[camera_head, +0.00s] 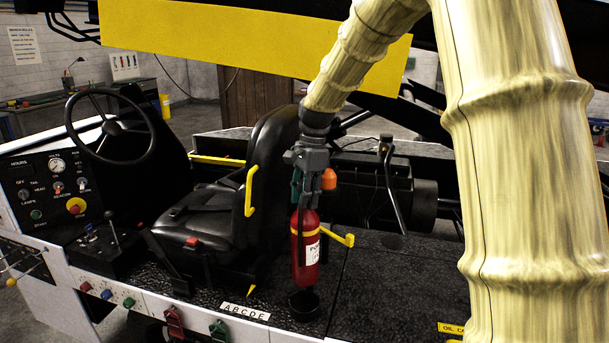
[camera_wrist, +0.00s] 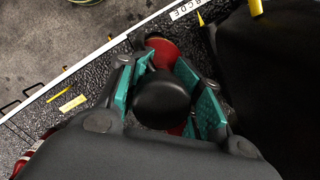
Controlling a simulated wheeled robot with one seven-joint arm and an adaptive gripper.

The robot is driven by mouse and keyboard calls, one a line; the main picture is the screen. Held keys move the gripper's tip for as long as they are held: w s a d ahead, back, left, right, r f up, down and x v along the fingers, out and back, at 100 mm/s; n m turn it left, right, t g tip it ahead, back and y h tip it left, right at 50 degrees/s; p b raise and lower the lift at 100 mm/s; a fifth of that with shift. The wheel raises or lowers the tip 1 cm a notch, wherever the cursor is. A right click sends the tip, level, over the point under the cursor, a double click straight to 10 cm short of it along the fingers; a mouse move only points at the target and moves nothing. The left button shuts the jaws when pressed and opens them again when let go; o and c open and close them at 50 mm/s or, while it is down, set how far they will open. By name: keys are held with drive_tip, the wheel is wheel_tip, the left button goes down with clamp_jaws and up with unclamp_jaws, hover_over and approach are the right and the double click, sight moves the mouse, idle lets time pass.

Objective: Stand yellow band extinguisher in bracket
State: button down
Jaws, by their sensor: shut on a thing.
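The red extinguisher (camera_head: 306,262) with a yellow band and a white label hangs nearly upright below my gripper (camera_head: 312,188) in the head view. My gripper is shut on its top end. In the wrist view, the teal pads of my gripper (camera_wrist: 168,92) stand on both sides of the extinguisher's black top (camera_wrist: 162,99), with red body showing beyond it. A round black cup-like bracket (camera_head: 304,308) stands on the deck directly under the extinguisher. The extinguisher's base is at about the cup's rim; I cannot tell whether it is inside. The wrist view hides the bracket.
A black seat (camera_head: 205,212) with a yellow armrest (camera_head: 250,192) is close left of my gripper. A yellow arm (camera_head: 340,238) sticks out right of the extinguisher. An ABCDE label (camera_head: 245,311) lies by the deck edge. A black lever (camera_head: 391,190) stands right; the deck there is mostly clear.

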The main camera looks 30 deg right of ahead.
sight(305, 238)
wheel_tip(305, 238, down, 9)
drive_tip(key=shift+f+p, duration=0.15)
drive_tip(key=shift+p, duration=1.05)
drive_tip(key=shift+a+f, duration=0.1)
drive_tip(key=shift+f, duration=0.45)
drive_tip(key=shift+w+f+p, duration=0.1)
drive_tip(key=shift+f+p, duration=0.45)
drive_tip(key=shift+f, duration=0.9)
drive_tip(key=c, duration=1)
unclamp_jaws()
drive_tip(key=shift+o, duration=0.2)
drive_tip(key=r+b, duration=0.1)
drive_tip(key=r, duration=0.3)
drive_tip(key=d+r+b, duration=0.1)
drive_tip(key=r, duration=0.3)
drive_tip(key=d+r+b, duration=0.1)
drive_tip(key=r, duration=0.3)
drive_tip(key=shift+s, duration=0.2)
